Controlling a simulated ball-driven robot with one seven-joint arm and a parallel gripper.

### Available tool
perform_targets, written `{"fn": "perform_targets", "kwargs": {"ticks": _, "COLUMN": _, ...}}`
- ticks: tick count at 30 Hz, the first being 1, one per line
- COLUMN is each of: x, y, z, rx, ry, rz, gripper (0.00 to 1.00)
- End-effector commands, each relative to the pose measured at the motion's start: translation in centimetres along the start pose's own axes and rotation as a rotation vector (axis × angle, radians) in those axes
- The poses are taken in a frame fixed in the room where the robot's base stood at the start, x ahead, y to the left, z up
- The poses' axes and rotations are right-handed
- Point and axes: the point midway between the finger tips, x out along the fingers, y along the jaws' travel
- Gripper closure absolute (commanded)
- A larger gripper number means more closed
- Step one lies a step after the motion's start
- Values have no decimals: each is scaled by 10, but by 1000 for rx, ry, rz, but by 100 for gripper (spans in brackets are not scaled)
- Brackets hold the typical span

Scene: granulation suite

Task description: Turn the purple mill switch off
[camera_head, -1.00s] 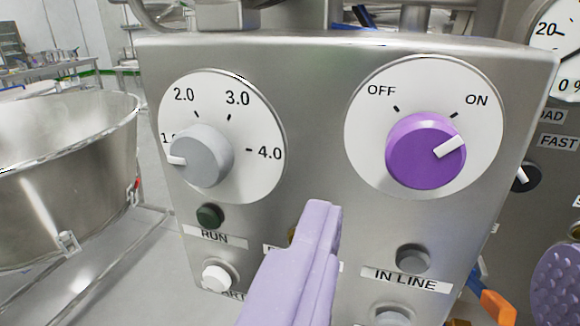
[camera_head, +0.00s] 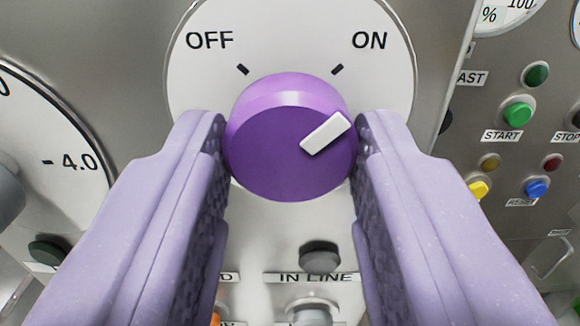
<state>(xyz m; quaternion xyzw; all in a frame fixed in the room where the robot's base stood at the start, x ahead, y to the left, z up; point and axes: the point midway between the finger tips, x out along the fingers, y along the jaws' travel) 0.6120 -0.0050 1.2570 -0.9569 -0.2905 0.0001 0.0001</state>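The purple mill switch (camera_head: 275,165) is a round knob in the middle of the view, on a white dial plate (camera_head: 290,45) marked OFF at upper left and ON at upper right. Its white pointer (camera_head: 325,133) points up and right, toward the ON mark. My gripper (camera_head: 290,150) has its two lavender fingers on either side of the knob, one at the left and one at the right. Both fingertips lie close against its sides; whether they press on it is hard to tell.
A grey knob (camera_head: 8,195) on another dial, with a 4.0 mark, is at the left edge. An IN LINE label (camera_head: 315,278) and dark lamp (camera_head: 320,254) sit below the switch. At right, another panel carries a green START button (camera_head: 518,113) and several coloured buttons.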

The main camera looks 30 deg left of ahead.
Motion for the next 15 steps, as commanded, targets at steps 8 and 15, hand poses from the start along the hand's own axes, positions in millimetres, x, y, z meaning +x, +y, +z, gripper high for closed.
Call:
{"fn": "perform_targets", "kwargs": {"ticks": 8, "x": 0, "y": 0, "z": 1, "rx": -33, "ry": 0, "rz": 0, "gripper": 91}}
{"fn": "perform_targets", "kwargs": {"ticks": 15, "x": 0, "y": 0, "z": 3, "rx": -162, "ry": 1, "rz": 1, "gripper": 91}}
